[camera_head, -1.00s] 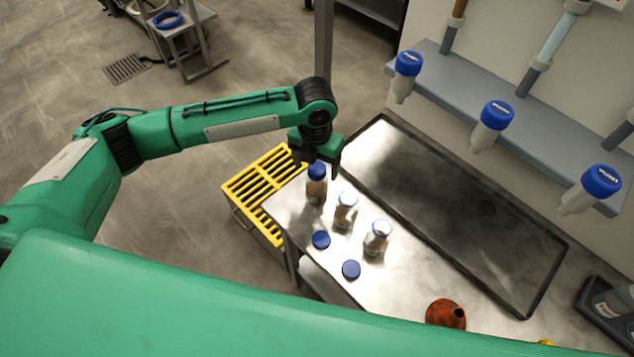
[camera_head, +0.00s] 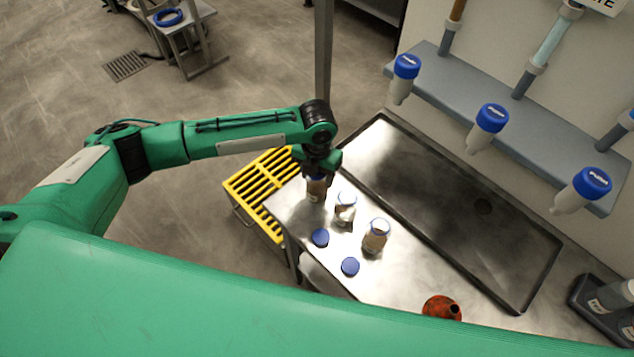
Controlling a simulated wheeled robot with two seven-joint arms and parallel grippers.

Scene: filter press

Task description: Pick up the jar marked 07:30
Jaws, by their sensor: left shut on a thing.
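Three jars stand in a row on the steel table (camera_head: 400,275). The far-left jar (camera_head: 315,190) has a blue cap and brownish contents. The middle jar (camera_head: 345,208) and the near jar (camera_head: 376,236) look pale at the top, with contents inside. The time marks on the labels are too small to read. My left gripper (camera_head: 318,174) is over the far-left jar and shut on its top; its fingers hide most of the cap. The jar is upright and seems to be at the table surface. My right gripper is not in view.
Two loose blue caps (camera_head: 320,237) (camera_head: 350,267) lie in front of the jars. A red funnel (camera_head: 441,308) stands near the front edge.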

